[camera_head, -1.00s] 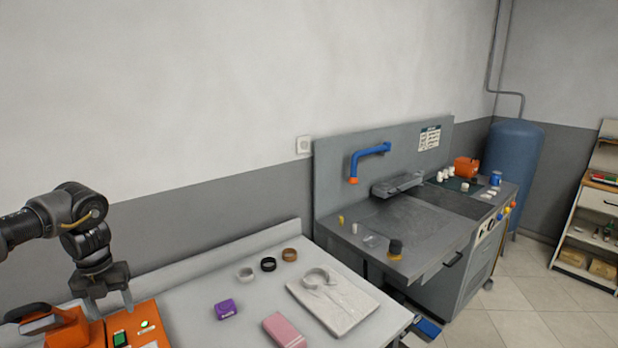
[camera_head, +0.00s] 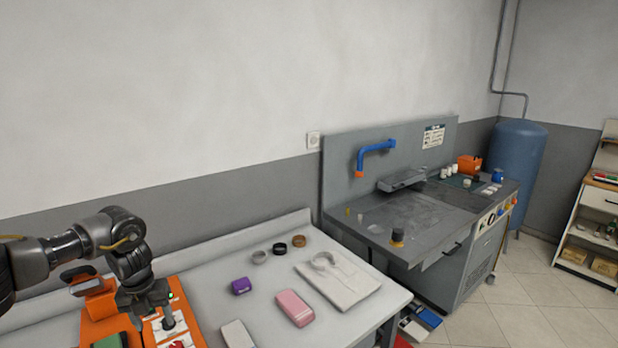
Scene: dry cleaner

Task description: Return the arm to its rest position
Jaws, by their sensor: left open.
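My left arm comes in from the left edge, and its gripper (camera_head: 158,318) points down over the orange device (camera_head: 100,308) at the table's lower left. The gripper is open. The picture does not show clearly whether its fingertips touch the device. A small green light and a green part show on the device beside the gripper. My right gripper is not in view.
The white table (camera_head: 222,308) holds a purple box (camera_head: 241,286), a pink case (camera_head: 294,308), a folded white shirt (camera_head: 340,278) and several rings, one of them black (camera_head: 279,248). A grey workstation (camera_head: 420,225) with a blue pipe (camera_head: 375,148) stands right of it.

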